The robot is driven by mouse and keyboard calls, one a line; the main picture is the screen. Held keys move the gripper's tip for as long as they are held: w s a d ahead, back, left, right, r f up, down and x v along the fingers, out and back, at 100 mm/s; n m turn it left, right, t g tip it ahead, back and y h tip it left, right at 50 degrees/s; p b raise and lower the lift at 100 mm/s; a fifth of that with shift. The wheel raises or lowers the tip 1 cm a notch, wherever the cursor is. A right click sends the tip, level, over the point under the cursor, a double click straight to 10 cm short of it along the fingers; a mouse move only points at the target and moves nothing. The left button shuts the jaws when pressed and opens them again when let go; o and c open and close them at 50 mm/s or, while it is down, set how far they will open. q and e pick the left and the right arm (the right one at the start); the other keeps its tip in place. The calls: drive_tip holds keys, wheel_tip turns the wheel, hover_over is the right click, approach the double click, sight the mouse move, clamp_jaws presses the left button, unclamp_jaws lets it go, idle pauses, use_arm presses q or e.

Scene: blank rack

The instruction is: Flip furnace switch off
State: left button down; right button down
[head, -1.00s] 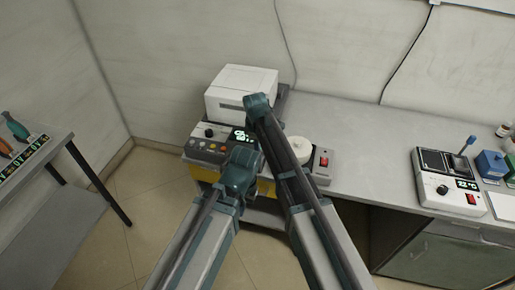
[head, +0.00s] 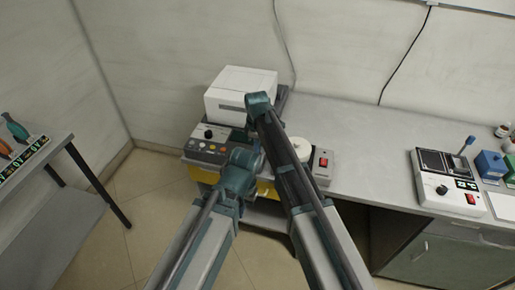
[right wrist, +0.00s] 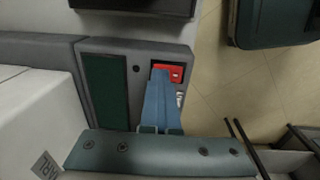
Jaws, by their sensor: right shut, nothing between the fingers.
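The furnace is the white box (head: 240,92) at the back left of the bench in the head view. My two arms cover part of the area in front of it. In the right wrist view a grey panel carries a dark green display (right wrist: 104,95) with no lit digits and a red switch (right wrist: 174,69). My right gripper (right wrist: 161,82) is shut and empty, its blue fingertips at the red switch and covering part of it. I cannot tell whether they touch it. In the head view both grippers are hidden behind my arm links.
A control panel with knobs (head: 212,140) sits below the white box. A grey unit with a red switch (head: 323,162) and white disc stands to its right.

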drive_tip(key=shift+s+a+f+g, duration=0.1)
drive_tip(key=shift+s+f+g, duration=0.05)
drive_tip(key=shift+s, duration=0.45)
drive_tip(key=shift+s+a+f+g, duration=0.1)
drive_tip(key=shift+s+g, duration=0.05)
drive_tip(key=shift+s, duration=0.45)
drive_tip(key=shift+w+r+p, duration=0.35)
drive_tip(key=shift+r+p, duration=0.3)
drive_tip(key=shift+p, duration=0.3)
wheel_tip(320, 180, up, 13)
drive_tip(key=w+p, duration=0.1)
drive_tip(key=p, duration=1.2)
drive_tip(key=shift+w+d+r, duration=0.15)
drive_tip(key=shift+w+d, duration=0.05)
drive_tip(key=shift+w, duration=0.15)
